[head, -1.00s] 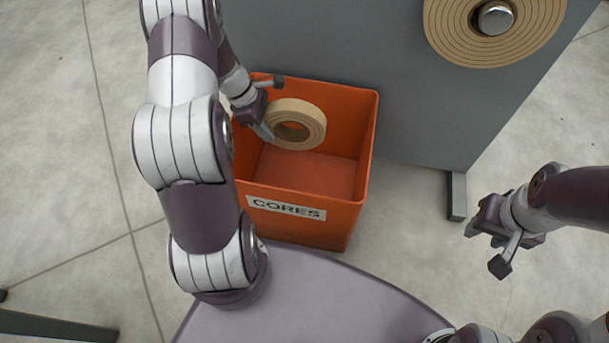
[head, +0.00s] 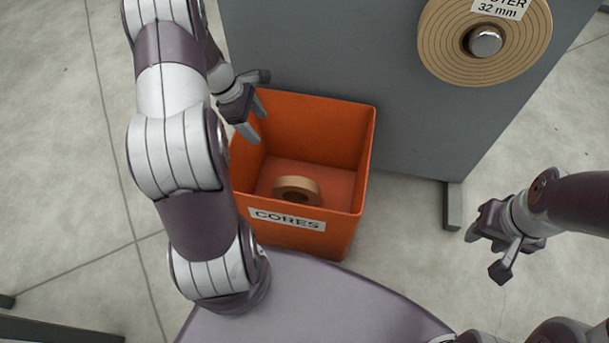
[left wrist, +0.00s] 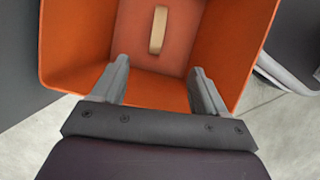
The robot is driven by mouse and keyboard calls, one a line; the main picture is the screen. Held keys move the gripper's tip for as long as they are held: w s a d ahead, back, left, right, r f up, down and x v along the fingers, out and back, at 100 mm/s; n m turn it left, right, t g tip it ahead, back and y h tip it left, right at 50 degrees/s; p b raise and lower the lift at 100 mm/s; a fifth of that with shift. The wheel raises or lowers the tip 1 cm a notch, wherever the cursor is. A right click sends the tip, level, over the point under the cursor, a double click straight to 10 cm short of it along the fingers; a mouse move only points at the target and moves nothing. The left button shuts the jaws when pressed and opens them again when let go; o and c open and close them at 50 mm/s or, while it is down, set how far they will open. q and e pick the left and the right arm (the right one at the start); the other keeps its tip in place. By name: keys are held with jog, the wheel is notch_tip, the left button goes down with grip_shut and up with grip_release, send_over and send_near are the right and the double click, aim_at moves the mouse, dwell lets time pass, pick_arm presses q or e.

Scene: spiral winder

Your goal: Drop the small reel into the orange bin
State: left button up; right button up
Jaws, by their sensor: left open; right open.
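The small reel (head: 297,190), a tan ring, is inside the orange bin (head: 345,190), low down near its front wall in the head view. In the left wrist view the reel (left wrist: 158,30) shows as a narrow tan strip, as if seen edge-on, over the floor of the bin (left wrist: 70,60). My left gripper (head: 252,118) is open and empty at the bin's back left rim, apart from the reel. Its two fingers also show spread in the left wrist view (left wrist: 162,85). My right gripper (head: 487,252) is open and empty, to the right of the bin.
A grey panel (head: 320,60) stands behind the bin and carries a large tan roll (head: 440,40) on a metal spindle (head: 485,41). The panel's foot (head: 453,205) stands on the floor right of the bin. Concrete floor (head: 60,190) is clear at the left.

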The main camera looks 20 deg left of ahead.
pick_arm(q)
jog(key=p+v, duration=0.1)
jog(key=v, duration=0.4)
jog(key=shift+p, duration=0.3)
pick_arm(e)
notch_tip(320, 180, up, 3)
jog(key=shift+f, duration=0.2)
